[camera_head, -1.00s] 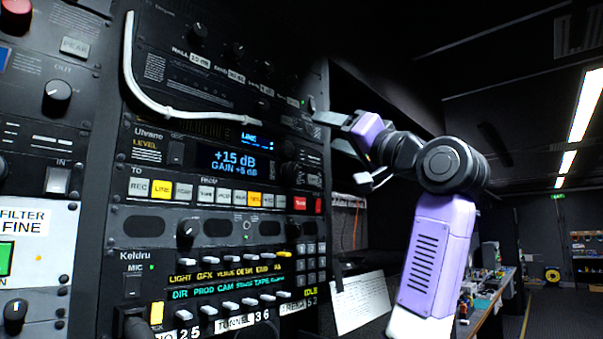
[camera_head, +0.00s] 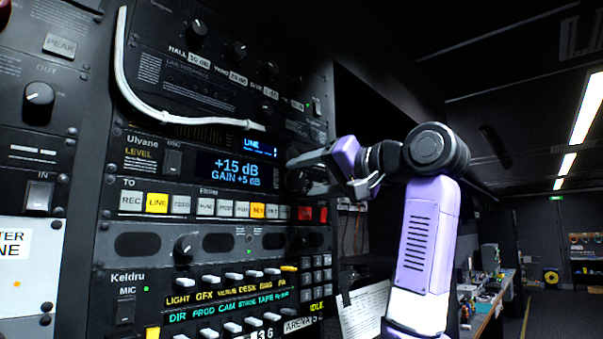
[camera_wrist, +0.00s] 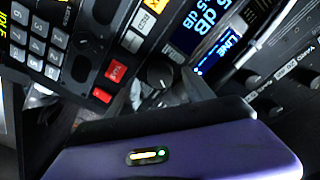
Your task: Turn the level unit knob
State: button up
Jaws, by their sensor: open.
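The level unit (camera_head: 140,150), labelled Ulvane LEVEL, has a lit display (camera_head: 238,169) reading LINE, +15 dB and GAIN +5 dB. Its dark round knob (camera_head: 293,181) is at the right of the display, partly hidden by my gripper in the head view. The knob shows more clearly in the wrist view (camera_wrist: 160,74), with a pale pointer mark. My gripper (camera_head: 305,172) is open, its fingers reaching left to the unit's right end, close to the knob. I cannot tell whether they touch it. In the wrist view, the gripper body hides the lower part.
A button row with lit yellow LINE (camera_head: 157,203) and two red buttons (camera_head: 305,214) lies below the display. A Keldru panel (camera_head: 125,290) with switches and a keypad is underneath. A white cable (camera_head: 125,70) curves above. Open room lies right of the rack.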

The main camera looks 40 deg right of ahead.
jog(key=shift+w, duration=1.2)
grip_shut()
